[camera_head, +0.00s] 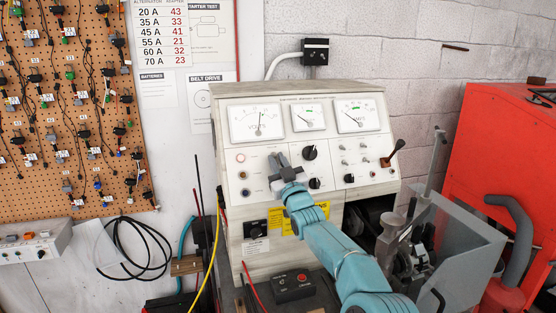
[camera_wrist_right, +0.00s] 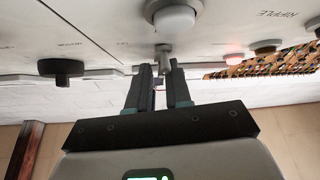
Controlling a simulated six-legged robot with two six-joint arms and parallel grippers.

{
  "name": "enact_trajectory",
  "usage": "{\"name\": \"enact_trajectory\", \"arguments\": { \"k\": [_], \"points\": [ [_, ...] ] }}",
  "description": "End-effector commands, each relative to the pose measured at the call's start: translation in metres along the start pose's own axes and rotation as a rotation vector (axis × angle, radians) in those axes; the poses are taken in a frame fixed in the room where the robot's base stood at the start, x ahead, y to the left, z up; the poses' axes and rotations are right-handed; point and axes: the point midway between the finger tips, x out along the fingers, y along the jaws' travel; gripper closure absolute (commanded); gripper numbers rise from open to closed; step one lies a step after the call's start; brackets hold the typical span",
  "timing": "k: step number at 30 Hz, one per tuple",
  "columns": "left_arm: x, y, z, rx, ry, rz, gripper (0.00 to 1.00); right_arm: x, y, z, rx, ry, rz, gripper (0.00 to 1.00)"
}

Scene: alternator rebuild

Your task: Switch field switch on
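The grey test bench panel (camera_head: 320,165) stands in the middle of the head view, with gauges on top and knobs and switches below. My right gripper (camera_head: 279,162) is at the panel's left-middle part, fingers toward its face. In the right wrist view, a small metal toggle lever (camera_wrist_right: 163,50) is at the tips of my right gripper (camera_wrist_right: 160,68). The fingers are apart with a narrow gap. I cannot tell whether they touch the lever. In the head view the gripper hides this spot, and no label reads as the field switch. My left gripper is not in view.
A black knob (camera_head: 309,153) is just right of my gripper. Small toggles (camera_head: 345,162) and a tilted black-handled lever (camera_head: 394,152) are farther right. A black vise-like clamp (camera_head: 400,250) and a red cabinet (camera_head: 500,150) stand at the right. A red-lit button (camera_wrist_right: 235,58) shows in the wrist view.

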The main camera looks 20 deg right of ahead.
Motion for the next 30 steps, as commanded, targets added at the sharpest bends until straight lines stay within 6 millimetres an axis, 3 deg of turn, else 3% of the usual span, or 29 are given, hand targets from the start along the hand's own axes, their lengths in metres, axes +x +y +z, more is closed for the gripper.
{"name": "enact_trajectory", "arguments": {
  "k": [5,6,7,14,17,19,24,30],
  "points": [
    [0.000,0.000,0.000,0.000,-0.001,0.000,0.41,0.000,0.000,0.000,0.000,0.001,0.000,0.81],
    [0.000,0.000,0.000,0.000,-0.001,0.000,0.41,0.000,0.000,0.000,0.000,0.001,0.000,0.94],
    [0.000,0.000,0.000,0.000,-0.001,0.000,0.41,0.000,0.000,-0.001,0.000,0.001,0.000,1.00],
    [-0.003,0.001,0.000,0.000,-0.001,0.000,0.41,0.001,0.001,-0.004,0.002,-0.016,-0.003,1.00],
    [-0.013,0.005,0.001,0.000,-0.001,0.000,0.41,0.004,0.003,-0.012,0.008,-0.093,-0.017,1.00],
    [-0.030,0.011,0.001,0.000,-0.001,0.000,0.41,0.007,0.005,-0.020,0.016,-0.179,-0.032,1.00],
    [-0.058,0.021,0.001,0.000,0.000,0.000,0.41,0.008,0.004,-0.020,0.027,-0.307,-0.056,1.00],
    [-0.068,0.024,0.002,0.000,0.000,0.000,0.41,0.006,0.004,-0.016,0.032,-0.363,-0.065,1.00]
  ]
}}
